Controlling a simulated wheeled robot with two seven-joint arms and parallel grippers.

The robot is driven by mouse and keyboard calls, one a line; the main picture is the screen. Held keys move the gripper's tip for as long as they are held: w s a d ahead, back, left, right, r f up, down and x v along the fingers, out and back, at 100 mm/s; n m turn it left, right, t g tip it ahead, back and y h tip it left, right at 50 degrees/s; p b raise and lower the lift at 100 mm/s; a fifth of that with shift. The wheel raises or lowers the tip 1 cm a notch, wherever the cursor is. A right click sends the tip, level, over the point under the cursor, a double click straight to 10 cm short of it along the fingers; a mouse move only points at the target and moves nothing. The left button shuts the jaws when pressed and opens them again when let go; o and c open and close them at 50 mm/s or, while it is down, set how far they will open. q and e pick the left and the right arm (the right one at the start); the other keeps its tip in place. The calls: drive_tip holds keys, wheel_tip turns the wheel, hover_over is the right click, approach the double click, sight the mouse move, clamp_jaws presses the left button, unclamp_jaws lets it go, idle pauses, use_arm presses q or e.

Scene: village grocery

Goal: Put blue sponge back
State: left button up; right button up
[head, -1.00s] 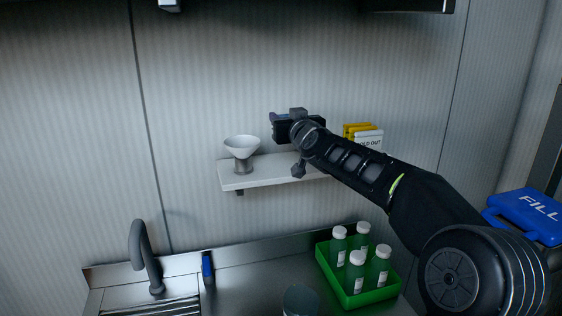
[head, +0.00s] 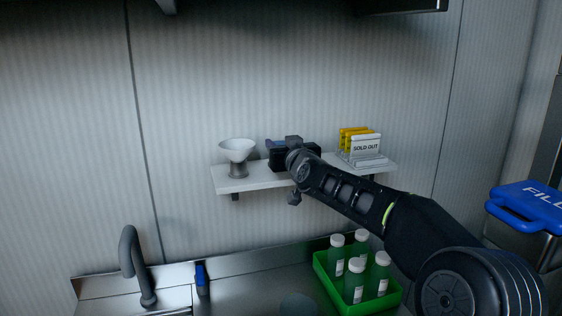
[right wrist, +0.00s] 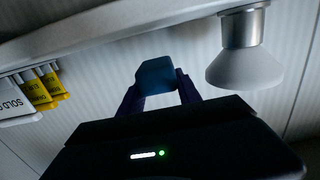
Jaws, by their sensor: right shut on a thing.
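The blue sponge (right wrist: 154,75) is between the fingertips of my right gripper (head: 291,150) in the right wrist view, and the gripper is shut on it. In the head view the gripper is at the white wall shelf (head: 244,181), between a white funnel-shaped cup on a grey stem (head: 237,151) and the sign holders. The gripper body hides most or all of the sponge there. The right wrist view is upside down, with the shelf (right wrist: 110,32) along its top and the sponge close to it. I cannot tell whether the sponge touches the shelf. My left gripper is not in view.
Yellow and white signs, one reading "SOLD OUT" (head: 366,149), stand on the shelf's right end. Below, a green crate (head: 330,283) holds several white-capped bottles beside the sink. A grey faucet (head: 131,262) and a small blue item (head: 201,278) are at the left.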

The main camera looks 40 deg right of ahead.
drive_tip(key=shift+f+b, duration=0.75)
drive_tip(key=shift+f, duration=1.1)
drive_tip(key=shift+f, duration=0.15)
drive_tip(key=o, duration=1.3)
drive_tip(key=shift+r, duration=0.2)
drive_tip(key=shift+s+a+f+b, duration=0.1)
drive_tip(key=shift+s+f+b, duration=0.05)
drive_tip(key=shift+s+b, duration=0.2)
drive_tip(key=shift+b+v, duration=2.5)
drive_tip(key=shift+v, duration=3.15)
